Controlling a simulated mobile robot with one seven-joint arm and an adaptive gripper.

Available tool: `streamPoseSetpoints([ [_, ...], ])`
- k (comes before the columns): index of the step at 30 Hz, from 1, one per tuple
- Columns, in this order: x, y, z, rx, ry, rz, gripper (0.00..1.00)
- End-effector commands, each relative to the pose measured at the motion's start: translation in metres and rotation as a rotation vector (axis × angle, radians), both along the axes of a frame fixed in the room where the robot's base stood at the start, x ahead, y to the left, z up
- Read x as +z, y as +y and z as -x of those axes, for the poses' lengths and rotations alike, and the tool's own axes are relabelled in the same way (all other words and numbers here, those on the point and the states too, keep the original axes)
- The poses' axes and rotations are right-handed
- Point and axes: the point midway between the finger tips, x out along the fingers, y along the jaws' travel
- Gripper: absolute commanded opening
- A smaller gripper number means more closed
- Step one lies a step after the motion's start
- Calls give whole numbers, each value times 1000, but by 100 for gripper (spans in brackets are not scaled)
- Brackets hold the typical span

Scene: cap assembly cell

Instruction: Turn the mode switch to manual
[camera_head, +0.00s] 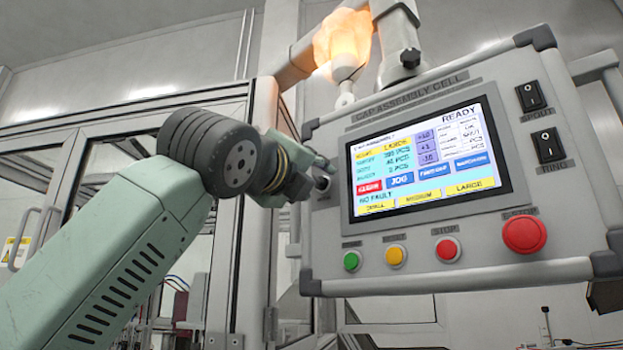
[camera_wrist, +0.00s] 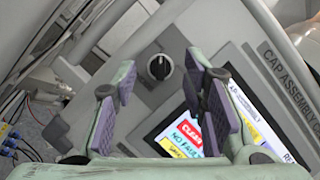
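The mode switch is a round dark knob with a pale pointer on a light ring. In the wrist view the mode switch (camera_wrist: 159,67) lies ahead, between my two spread fingers and beyond their tips. My gripper (camera_wrist: 160,88) is open with purple pads, and nothing is between them. In the head view my gripper (camera_head: 318,170) is at the left edge of the control panel (camera_head: 330,245), close to the mode switch (camera_head: 322,183), which is partly covered. I cannot read the switch's label or tell its setting.
The touchscreen (camera_head: 425,160) is right of the switch, with the right finger in front of it in the wrist view. Green, yellow and red buttons (camera_head: 447,249) and a large red E-stop (camera_head: 524,234) line the lower panel. A lit orange lamp (camera_head: 343,40) is above.

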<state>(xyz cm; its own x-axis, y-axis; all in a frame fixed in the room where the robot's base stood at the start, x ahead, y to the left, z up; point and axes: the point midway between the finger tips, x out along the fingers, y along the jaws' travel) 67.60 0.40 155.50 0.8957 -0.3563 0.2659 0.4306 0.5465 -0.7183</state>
Motion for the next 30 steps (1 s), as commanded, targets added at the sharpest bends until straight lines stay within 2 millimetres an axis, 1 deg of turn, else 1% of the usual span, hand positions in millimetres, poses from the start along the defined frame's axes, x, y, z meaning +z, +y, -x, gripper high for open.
streamPoseSetpoints([
  [9, -18, 25, 61, 3, -2, 0, 39],
  [12, -22, 31, 76, 3, -2, -1, 39],
  [15, -26, 35, 87, 2, -1, 0, 39],
  [20, -28, 38, 95, 1, -1, 0, 39],
  [30, -28, 38, 96, 0, -1, -1, 39],
])
